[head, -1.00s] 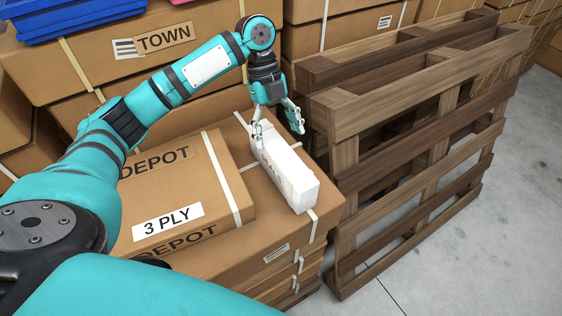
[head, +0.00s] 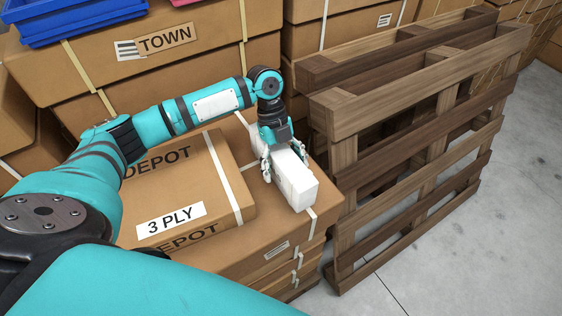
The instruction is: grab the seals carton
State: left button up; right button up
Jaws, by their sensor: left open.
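The seals carton is a long white box (head: 296,184) lying on top of a brown cardboard box at the right end of the stack. Its lettering is hidden behind my gripper now. My left gripper (head: 284,170) is open and points down over the carton's middle. One finger shows at the carton's left side, and the other is at its far right side. I cannot tell whether the fingers touch it. My right gripper is not in view.
A flat box marked 3 PLY (head: 190,190) lies left of the carton on the same larger brown box (head: 250,240). Wooden pallets (head: 420,150) stand upright close on the right. Blue bins (head: 75,15) sit on a box marked TOWN behind. Grey floor is free at far right.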

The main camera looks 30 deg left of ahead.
pick_arm(q)
jog(key=c, duration=1.5)
